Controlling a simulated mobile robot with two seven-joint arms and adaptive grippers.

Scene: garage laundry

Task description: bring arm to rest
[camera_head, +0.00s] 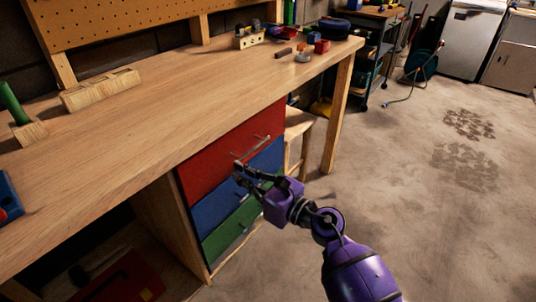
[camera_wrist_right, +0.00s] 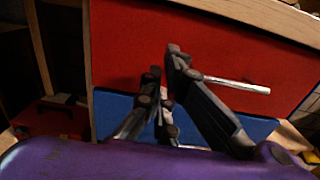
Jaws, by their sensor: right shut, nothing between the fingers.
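My right gripper (camera_head: 240,172) is shut and empty in front of the drawer unit under the workbench. In the right wrist view its dark fingers (camera_wrist_right: 165,75) stand before the red drawer (camera_wrist_right: 220,55), close to the left part of the metal handle (camera_wrist_right: 240,85). I cannot tell whether they touch it. In the head view the red drawer (camera_head: 215,155) is at the top, above a blue drawer (camera_head: 215,200) and a green drawer (camera_head: 225,240). The drawers look shut. My left gripper is not in view.
The wooden workbench (camera_head: 150,110) spans the left, with a wooden block rack (camera_head: 100,90) and small coloured blocks (camera_head: 318,45) on it. A wooden stool (camera_head: 298,125) stands beside the drawers, near the bench leg (camera_head: 338,115). The concrete floor (camera_head: 420,190) at right is clear.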

